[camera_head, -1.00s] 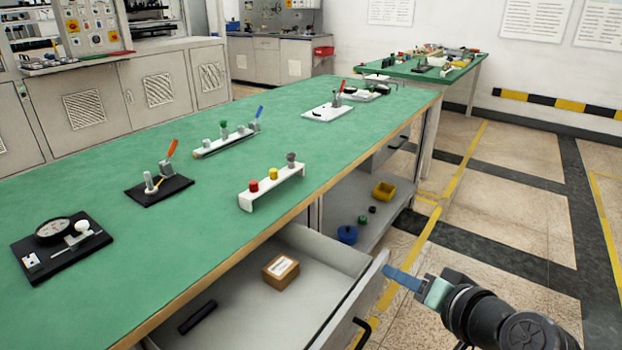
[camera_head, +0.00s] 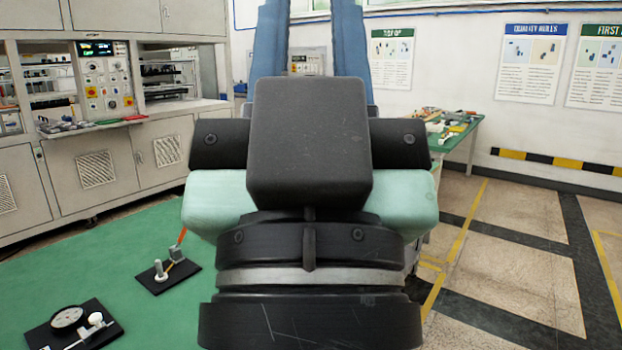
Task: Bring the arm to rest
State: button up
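My gripper (camera_head: 310,25) fills the middle of the view, close to the camera and pointing up and away. Its two blue fingers stand apart with a clear gap between them, through which the far wall shows. The fingers run to the top edge, so their tips may be cut off. Nothing is seen held between them. The dark wrist and pale green gripper body hide much of the bench behind.
The green bench (camera_head: 110,265) lies at lower left. On it are a black dial-gauge board (camera_head: 100,335) and a black fixture (camera_head: 180,280) with an orange-handled tool. A second green table (camera_head: 465,135) stands behind at right. Open floor (camera_head: 530,270) is at right.

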notch_tip(320, 180, up, 16)
jog(key=p, duration=1.4)
jog(key=shift+r, duration=0.2)
